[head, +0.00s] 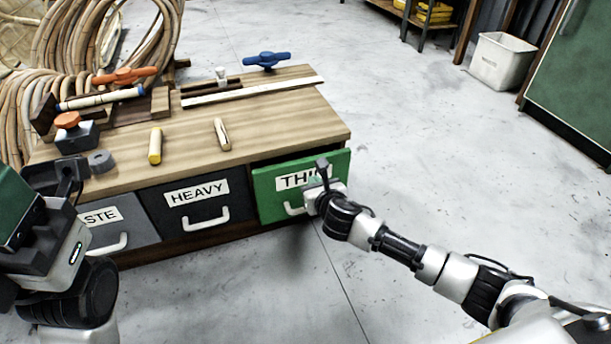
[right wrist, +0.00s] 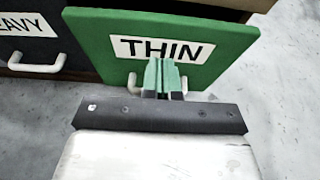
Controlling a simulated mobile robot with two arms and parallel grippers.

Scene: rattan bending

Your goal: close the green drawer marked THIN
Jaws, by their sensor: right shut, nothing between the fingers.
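The green drawer (head: 265,203) marked THIN is at the right end of the workbench. Its front stands out from the bench, with a dark gap above it, so it is partly open. It also shows in the right wrist view (right wrist: 230,40). Its white handle (head: 292,209) is partly hidden by my right gripper (head: 314,189). In the right wrist view the right gripper's fingers (right wrist: 162,75) are shut, empty and in front of the drawer face, just below the label; I cannot tell whether they touch it. My left gripper (head: 65,185) is at the left, by the bench's front edge.
The dark HEAVY drawer (head: 160,212) and a grey drawer (head: 115,214) look closed. The wooden bench top (head: 270,115) holds clamps, sticks and a grey roll (head: 101,161). Rattan coils (head: 100,40) are behind. The floor to the right is clear, with a white bin (head: 500,62) farther off.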

